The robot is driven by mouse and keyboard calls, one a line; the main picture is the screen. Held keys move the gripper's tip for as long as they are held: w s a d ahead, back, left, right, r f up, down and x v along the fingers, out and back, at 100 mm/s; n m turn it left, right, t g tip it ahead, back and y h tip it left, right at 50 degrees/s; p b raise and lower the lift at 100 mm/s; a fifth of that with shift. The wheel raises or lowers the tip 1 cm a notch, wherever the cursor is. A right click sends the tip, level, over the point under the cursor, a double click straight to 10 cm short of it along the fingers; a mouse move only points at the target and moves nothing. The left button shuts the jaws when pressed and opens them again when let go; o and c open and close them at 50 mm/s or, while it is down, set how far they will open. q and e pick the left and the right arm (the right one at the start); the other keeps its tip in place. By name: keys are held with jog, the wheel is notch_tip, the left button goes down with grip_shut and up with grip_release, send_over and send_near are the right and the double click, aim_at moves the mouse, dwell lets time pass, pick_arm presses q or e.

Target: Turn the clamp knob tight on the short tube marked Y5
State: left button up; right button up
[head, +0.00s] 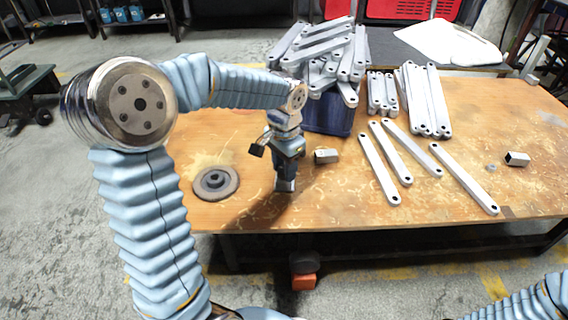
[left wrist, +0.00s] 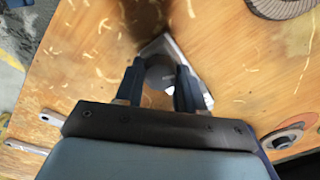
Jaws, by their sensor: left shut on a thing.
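My left gripper (head: 286,178) points straight down at the front middle of the table. In the left wrist view its two fingers (left wrist: 160,88) are shut on a dark round knob (left wrist: 159,74). I cannot read any Y5 mark. Other short tubes lie on the table, one just right of the gripper (head: 327,156) and one at the far right (head: 517,159). My right gripper is out of view.
A grey disc (head: 216,183) lies left of the gripper on the wooden table (head: 330,205). A blue bin (head: 328,118) heaped with grey bars stands behind it. Several bars (head: 465,180) lie to the right. The table's front edge is close to the gripper.

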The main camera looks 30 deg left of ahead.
pick_arm(q)
jog(key=m+p, duration=0.2)
jog(key=m, duration=0.2)
jog(key=m+p, duration=0.2)
jog(key=m, duration=0.2)
jog(key=m+p, duration=0.2)
jog(key=m, duration=0.2)
jog(key=shift+r+m, duration=0.25)
jog(key=shift+m, duration=0.05)
jog(key=shift+f+m, duration=0.2)
jog(key=shift+m, duration=0.5)
jog(key=o, duration=1)
jog(key=shift+c, duration=0.2)
jog(key=n+b, duration=0.1)
jog(key=n, duration=0.2)
jog(key=shift+f+n, duration=0.15)
jog(key=shift+n, duration=0.15)
jog(key=n+b, duration=0.1)
jog(key=n, duration=0.3)
jog(key=shift+n, duration=0.4)
jog(key=n+b, duration=0.1)
jog(key=n, duration=0.8)
jog(key=shift+n, duration=0.4)
